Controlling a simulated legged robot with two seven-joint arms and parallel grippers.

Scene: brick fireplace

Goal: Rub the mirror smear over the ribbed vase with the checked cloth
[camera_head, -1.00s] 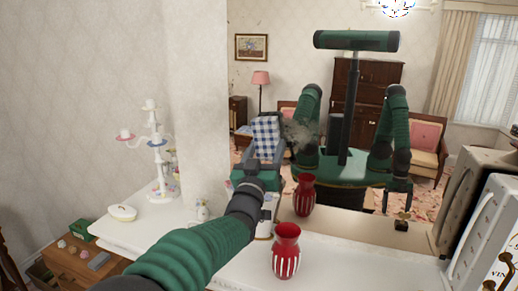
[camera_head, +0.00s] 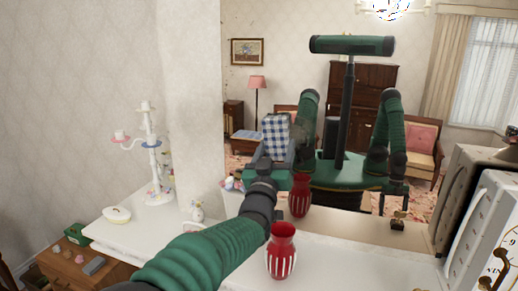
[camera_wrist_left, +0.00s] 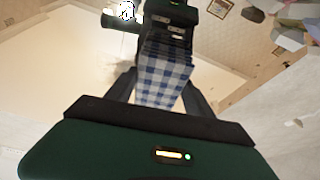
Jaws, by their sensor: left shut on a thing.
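The blue-and-white checked cloth (camera_head: 276,132) stands up from my left gripper (camera_head: 275,160), which is shut on it. In the left wrist view the cloth (camera_wrist_left: 163,75) hangs between the two fingers, before the mirror surface. The red vase with white ribs (camera_head: 281,256) stands upright on the white mantel, below and right of the gripper; its reflection shows behind it. The mirror (camera_head: 330,215) reflects my body and the room. The grey smear is mostly hidden behind the cloth and gripper; I cannot tell whether the cloth touches the glass. My right gripper shows only as a reflection.
On the white mantel (camera_head: 340,268), a white candle holder (camera_head: 152,160), a lidded dish (camera_head: 117,214) and a small figurine (camera_head: 197,211) stand left. A clock (camera_head: 492,235) stands at the right edge.

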